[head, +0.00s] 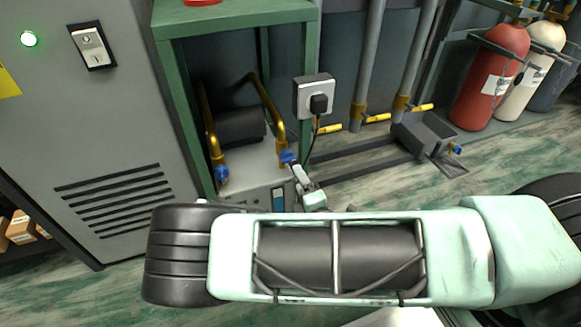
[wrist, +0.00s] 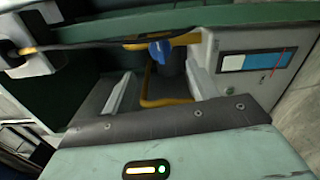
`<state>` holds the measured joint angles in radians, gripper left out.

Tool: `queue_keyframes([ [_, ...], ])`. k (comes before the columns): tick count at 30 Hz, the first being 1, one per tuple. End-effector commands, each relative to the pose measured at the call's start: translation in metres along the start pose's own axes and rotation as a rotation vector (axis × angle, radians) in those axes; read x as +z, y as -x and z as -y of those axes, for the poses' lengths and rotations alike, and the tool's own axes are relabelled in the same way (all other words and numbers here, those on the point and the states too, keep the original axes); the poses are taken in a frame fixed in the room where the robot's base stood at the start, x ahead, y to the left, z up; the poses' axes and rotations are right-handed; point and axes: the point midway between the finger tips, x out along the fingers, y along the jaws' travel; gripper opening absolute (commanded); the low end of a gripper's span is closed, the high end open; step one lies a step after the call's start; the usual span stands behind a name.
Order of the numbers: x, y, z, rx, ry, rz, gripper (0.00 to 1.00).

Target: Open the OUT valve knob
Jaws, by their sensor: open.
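Two blue valve knobs sit on brass pipes at the front of the green-framed unit: a left knob (head: 222,174) and a right knob (head: 288,156). I cannot read a label telling which is OUT. My gripper (head: 297,170) is open and empty, close below the right knob. In the wrist view, one blue knob (wrist: 160,50) shows beyond and roughly between the two pale fingers of my gripper (wrist: 160,76), apart from both. Part of my gripper is hidden by my arm in the head view.
A socket with a black plug (head: 318,103) and hanging cable is on the right post of the green frame (head: 310,45). Yellow-handled pipes (head: 376,118), a grey bin (head: 425,135) and a red cylinder (head: 490,75) stand right. A grey cabinet (head: 95,140) stands left.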

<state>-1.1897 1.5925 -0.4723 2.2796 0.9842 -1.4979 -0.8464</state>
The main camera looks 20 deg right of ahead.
Motion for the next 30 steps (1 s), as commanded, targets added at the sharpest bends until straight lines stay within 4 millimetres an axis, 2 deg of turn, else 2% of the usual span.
queue_keyframes([
  [6,-0.001,-0.045,0.004,0.002,-0.004,0.001,0.59],
  [12,-0.001,-0.073,0.002,0.001,-0.003,0.0,0.59],
  [18,0.0,-0.084,0.001,-0.001,-0.001,0.0,0.59],
  [26,0.0,-0.084,0.0,-0.001,-0.001,0.0,0.59],
  [30,0.0,-0.084,0.0,-0.001,-0.001,0.0,0.2],
])
